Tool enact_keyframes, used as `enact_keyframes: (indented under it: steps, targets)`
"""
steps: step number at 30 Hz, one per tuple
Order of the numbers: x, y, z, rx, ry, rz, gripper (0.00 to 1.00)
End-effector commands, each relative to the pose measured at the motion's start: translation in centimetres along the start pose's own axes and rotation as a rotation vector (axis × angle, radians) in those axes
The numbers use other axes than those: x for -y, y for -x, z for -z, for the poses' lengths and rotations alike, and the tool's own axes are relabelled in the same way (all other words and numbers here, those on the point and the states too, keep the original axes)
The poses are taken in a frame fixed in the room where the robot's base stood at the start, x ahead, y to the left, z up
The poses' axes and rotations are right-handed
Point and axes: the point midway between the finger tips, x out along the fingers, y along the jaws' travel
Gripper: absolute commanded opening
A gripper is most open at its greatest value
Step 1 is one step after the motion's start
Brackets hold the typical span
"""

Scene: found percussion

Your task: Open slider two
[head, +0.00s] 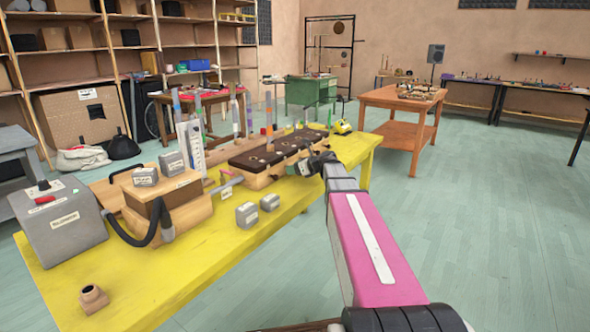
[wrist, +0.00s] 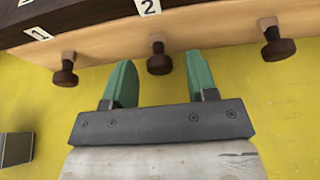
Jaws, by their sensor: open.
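The slider two knob (wrist: 158,63) is a dark turned knob on a pale stem, sticking out of the light wooden front below the label "2" (wrist: 149,6). My gripper (wrist: 160,58) is open, with one green finger to the left and one to the right of this knob. The knob lies between the fingertips, and gaps show on both sides. In the head view my gripper is at the near side of the long wooden chest with a dark top (head: 262,155). The slider knobs there are too small or hidden to tell apart.
Similar knobs stand to the left (wrist: 65,72), near label "1", and to the right (wrist: 277,44). The yellow table (head: 215,245) carries the chest, grey boxes (head: 247,214), a grey machine with a black hose (head: 60,220) and upright pipes. Open floor lies to the right.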

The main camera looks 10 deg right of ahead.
Motion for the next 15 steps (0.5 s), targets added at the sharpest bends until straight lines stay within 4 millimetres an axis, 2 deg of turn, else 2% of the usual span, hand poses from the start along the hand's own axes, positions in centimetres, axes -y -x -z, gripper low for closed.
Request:
enact_keyframes:
  steps: [1,6,11,15]
  targets:
    - [0.0,0.0,0.0,0.0,0.0,0.0,0.52]
    - [0.0,0.0,0.0,0.0,0.0,0.0,0.0]
    - [0.0,0.3,0.1,0.0,0.0,0.0,0.0]
    - [-0.1,1.7,0.7,0.0,-0.001,0.001,0.0]
